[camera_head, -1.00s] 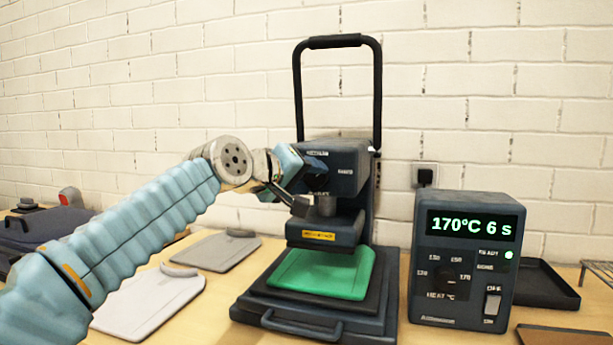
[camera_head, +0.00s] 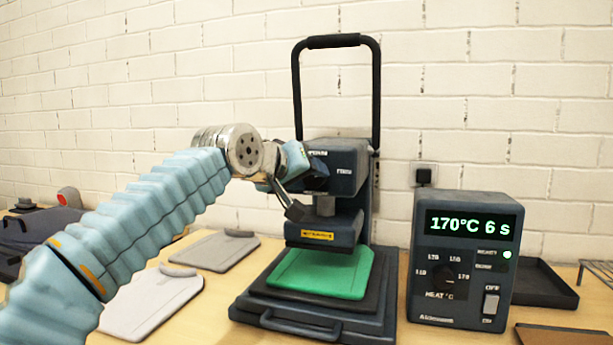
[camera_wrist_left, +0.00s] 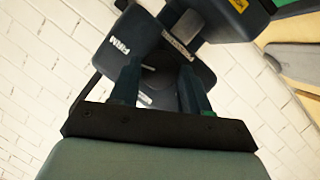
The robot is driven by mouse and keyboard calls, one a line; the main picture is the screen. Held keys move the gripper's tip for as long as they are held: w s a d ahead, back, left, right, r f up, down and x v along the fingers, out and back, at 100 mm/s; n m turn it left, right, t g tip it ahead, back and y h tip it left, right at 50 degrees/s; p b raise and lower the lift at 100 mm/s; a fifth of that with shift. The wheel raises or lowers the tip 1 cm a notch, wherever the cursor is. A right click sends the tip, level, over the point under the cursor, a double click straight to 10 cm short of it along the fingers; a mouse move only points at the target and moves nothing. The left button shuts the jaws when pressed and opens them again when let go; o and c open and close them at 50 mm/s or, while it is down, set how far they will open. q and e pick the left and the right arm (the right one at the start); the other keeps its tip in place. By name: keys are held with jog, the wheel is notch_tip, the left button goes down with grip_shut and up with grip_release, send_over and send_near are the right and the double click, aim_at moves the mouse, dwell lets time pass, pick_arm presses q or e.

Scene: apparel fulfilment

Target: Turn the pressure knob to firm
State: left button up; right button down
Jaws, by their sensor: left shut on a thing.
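The dark heat press (camera_head: 346,170) stands at centre with its handle (camera_head: 337,41) raised. A FIRM label (camera_wrist_left: 118,46) shows on the press face beside the knob. Which mark the knob points to is hard to tell. My right gripper is out of view.
A control box (camera_head: 463,280) reading 170°C 6 s stands right of the press, with a dark tray (camera_head: 545,285) behind it. A brick wall (camera_head: 500,120) is behind.

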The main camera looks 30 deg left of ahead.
pick_arm(q)
jog(key=shift+f, duration=0.2)
jog(key=o, duration=1.1)
jog(key=shift+r, duration=0.1)
jog(key=shift+c, duration=0.2)
jog(key=shift+s, duration=0.1)
jog(key=b+v, duration=0.1)
jog(key=v, duration=1.2)
jog(key=shift+s+r, duration=0.15)
jog(key=shift+s, duration=0.15)
